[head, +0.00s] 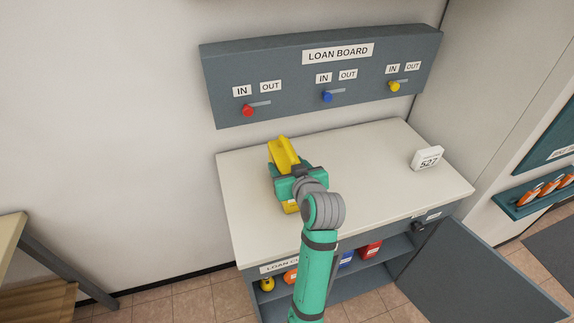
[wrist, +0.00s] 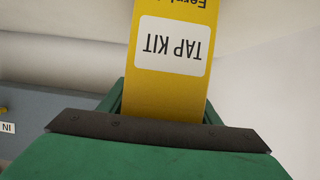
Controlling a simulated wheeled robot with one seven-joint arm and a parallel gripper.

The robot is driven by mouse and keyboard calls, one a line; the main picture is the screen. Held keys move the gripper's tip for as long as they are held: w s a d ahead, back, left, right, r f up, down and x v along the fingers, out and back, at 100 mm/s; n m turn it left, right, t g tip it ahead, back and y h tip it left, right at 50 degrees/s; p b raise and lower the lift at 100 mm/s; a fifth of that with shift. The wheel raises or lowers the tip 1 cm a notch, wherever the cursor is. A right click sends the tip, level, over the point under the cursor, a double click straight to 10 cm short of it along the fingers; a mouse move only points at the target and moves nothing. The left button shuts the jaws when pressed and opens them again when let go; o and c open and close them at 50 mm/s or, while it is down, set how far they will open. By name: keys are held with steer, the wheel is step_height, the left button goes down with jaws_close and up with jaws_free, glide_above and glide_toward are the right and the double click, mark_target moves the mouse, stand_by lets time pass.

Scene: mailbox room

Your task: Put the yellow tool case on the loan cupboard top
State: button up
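The yellow tool case (head: 284,153) is at my gripper (head: 296,184), over the left part of the loan cupboard top (head: 355,180). In the wrist view the case (wrist: 170,95) shows a white label reading "TAP KIT", upside down, and rises from between the green gripper parts (wrist: 165,125). The gripper appears shut on it. Yellow shows on both the far and near sides of the gripper in the head view. My gripper and arm hide the middle of the case. I cannot tell whether its underside touches the top.
A sign reading "527" (head: 428,159) stands at the right of the top. The loan board (head: 320,75) hangs on the wall behind, with red, blue and yellow knobs. The cupboard door (head: 475,275) is open at the right. Coloured items sit inside. The middle of the top is clear.

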steer(key=shift+o, duration=0.9)
steer(key=shift+r, duration=0.2)
steer(key=v, duration=1.2)
steer(key=shift+s+a, duration=0.1)
